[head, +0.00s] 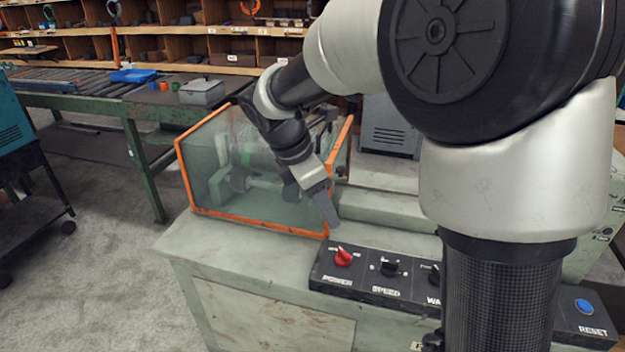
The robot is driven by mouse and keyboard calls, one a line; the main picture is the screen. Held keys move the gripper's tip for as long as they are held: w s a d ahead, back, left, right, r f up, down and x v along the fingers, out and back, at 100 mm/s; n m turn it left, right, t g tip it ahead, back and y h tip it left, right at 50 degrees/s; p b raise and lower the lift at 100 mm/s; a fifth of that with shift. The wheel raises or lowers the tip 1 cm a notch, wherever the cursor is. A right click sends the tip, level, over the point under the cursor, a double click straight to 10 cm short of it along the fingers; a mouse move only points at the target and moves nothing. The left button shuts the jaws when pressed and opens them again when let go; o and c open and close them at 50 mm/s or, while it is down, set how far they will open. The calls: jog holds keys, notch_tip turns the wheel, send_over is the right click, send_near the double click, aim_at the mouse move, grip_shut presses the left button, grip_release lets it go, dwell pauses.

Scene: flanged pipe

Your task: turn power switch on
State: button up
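The power switch (343,257) is a red rotary knob on a dark control panel (335,284), above the label POWER. It sits at the panel's left end, on the pale green bench. Its exact setting is too small to read. My gripper (331,222) points down, just above and behind the red knob in the picture, and looks apart from it. Its fingers show as one narrow grey shape, so I cannot see whether there is a gap between them.
A black SPEED knob (389,267) stands right of the red one; another knob beyond is partly hidden by my arm. A blue RESET button (584,306) is at the far right. An orange-framed clear guard (225,170) stands behind left. The bench top (215,243) left of the panel is clear.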

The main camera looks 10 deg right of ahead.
aim_at(344, 252)
jog(key=shift+n, duration=0.4)
jog(key=b+x, duration=0.1)
jog(key=x, duration=0.5)
jog(key=b+x, duration=0.1)
jog(key=x, duration=0.5)
jog(key=b+x, duration=0.2)
jog(key=x, duration=0.4)
jog(key=shift+w+a+f, duration=0.2)
jog(key=shift+w+f, duration=0.1)
jog(key=shift+w, duration=0.05)
jog(key=c, duration=1.1)
